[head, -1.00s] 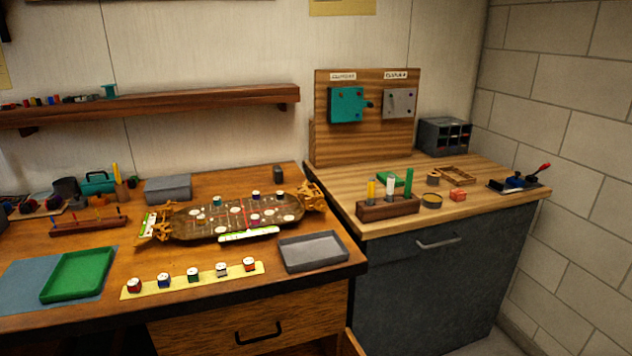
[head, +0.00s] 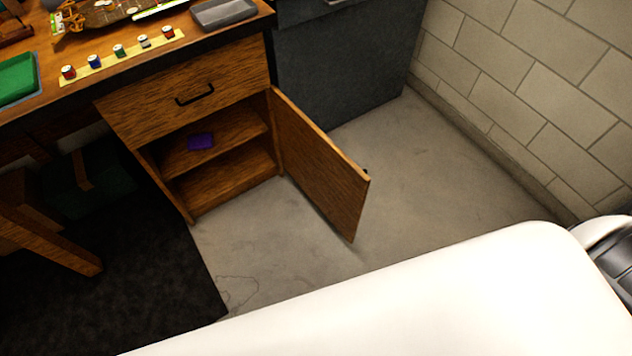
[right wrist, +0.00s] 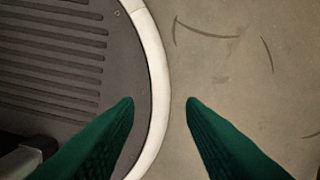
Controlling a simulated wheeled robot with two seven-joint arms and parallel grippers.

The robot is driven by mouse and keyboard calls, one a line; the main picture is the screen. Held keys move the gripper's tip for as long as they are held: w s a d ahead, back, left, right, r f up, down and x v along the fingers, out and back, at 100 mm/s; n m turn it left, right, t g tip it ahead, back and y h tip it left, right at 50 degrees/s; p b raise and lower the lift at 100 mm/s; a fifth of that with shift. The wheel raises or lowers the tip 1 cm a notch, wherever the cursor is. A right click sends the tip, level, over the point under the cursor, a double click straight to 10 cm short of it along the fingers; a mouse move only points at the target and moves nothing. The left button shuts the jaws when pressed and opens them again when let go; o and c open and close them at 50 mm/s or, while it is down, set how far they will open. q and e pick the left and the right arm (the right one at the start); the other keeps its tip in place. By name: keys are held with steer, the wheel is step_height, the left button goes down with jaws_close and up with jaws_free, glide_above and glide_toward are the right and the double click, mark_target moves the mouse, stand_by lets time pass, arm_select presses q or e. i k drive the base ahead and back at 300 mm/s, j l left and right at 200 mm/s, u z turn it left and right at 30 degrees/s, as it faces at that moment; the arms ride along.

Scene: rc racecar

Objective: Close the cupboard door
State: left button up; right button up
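The wooden cupboard door (head: 322,165) stands wide open in the head view, hinged at the right side of the cupboard and swung out over the floor. A small dark handle shows at its outer edge. The open cupboard (head: 217,180) has a shelf with a purple item (head: 201,141) on it. My right gripper (right wrist: 160,101) shows in the right wrist view with its two green fingers apart and nothing between them, above the floor and the edge of my base. It is not touching the door. My left gripper is not in view.
A closed drawer (head: 190,97) sits above the cupboard. A grey cabinet (head: 335,70) stands to the right. A black mat (head: 130,270) and a wooden stool or chair (head: 45,230) are at the left. Bare concrete floor (head: 440,165) lies right of the door, up to the block wall.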

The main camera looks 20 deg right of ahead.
mark_target(333, 180)
steer(key=l+u, duration=0.1)
steer(key=u, duration=0.4)
steer(key=l+u, duration=0.15)
steer(key=u, duration=0.35)
steer(key=l+u, duration=0.15)
steer(key=u, duration=0.3)
steer(key=k+l, duration=0.1)
steer(key=l, duration=0.35)
steer(key=k+l, duration=0.1)
steer(key=l, duration=0.4)
steer(key=k+l, duration=0.15)
steer(key=l, duration=0.3)
steer(key=k+l, duration=0.1)
steer(key=l, duration=0.4)
steer(key=k+l, duration=0.1)
steer(key=l, duration=0.35)
steer(key=k+l, duration=0.1)
steer(key=l, duration=0.4)
